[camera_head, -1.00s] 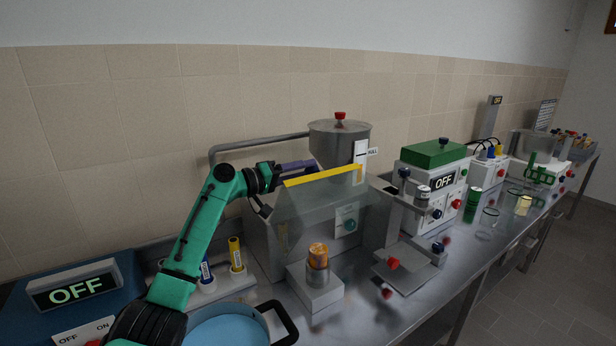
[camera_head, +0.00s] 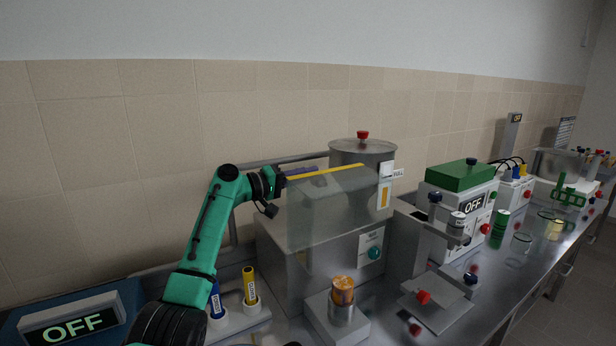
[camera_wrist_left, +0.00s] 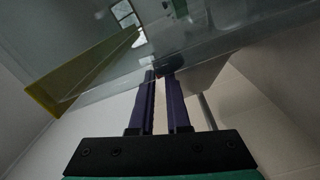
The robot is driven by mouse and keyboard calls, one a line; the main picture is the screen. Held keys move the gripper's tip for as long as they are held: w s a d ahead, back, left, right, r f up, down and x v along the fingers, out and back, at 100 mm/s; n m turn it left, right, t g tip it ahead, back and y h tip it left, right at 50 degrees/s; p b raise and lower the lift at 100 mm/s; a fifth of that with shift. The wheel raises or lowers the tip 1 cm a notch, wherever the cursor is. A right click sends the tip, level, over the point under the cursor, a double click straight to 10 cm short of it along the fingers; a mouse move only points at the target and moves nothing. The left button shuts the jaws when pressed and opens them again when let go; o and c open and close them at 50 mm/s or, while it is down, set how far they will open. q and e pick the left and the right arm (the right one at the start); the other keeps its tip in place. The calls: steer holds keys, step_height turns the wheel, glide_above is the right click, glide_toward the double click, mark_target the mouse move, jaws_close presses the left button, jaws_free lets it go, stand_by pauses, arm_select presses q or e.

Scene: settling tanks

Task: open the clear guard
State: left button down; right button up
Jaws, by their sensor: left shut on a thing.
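The clear guard (camera_head: 335,205) is a see-through panel with a yellow edge strip (camera_head: 330,171), on the grey machine with the steel hopper (camera_head: 350,152). In the head view it stands tilted, its yellow edge raised high in front of the hopper. My left gripper (camera_head: 305,172) has its purple fingers along that edge. In the left wrist view my left gripper (camera_wrist_left: 161,72) is shut on a small dark part at the guard (camera_wrist_left: 100,75); the exact grip is hard to see. My right gripper is in neither view.
An orange-filled jar (camera_head: 343,291) stands on a block before the machine. A blue OFF unit (camera_head: 70,322) and capped tubes (camera_head: 250,287) are at the left. A grey plate with red knob (camera_head: 436,300) and a green-topped OFF box (camera_head: 461,177) are at the right.

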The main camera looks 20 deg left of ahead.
arm_select(q)
steer(key=shift+f+g, duration=0.3)
steer(key=shift+f, duration=1)
steer(key=c, duration=0.7)
jaws_free()
steer(key=shift+w+a, duration=0.1)
steer(key=shift+a, duration=0.1)
steer(key=o, duration=0.4)
steer(key=shift+w+a+f, duration=0.1)
steer(key=shift+a, duration=0.05)
steer(key=shift+c, duration=0.2)
steer(key=shift+w+a+r, duration=0.1)
steer(key=shift+r, duration=0.2)
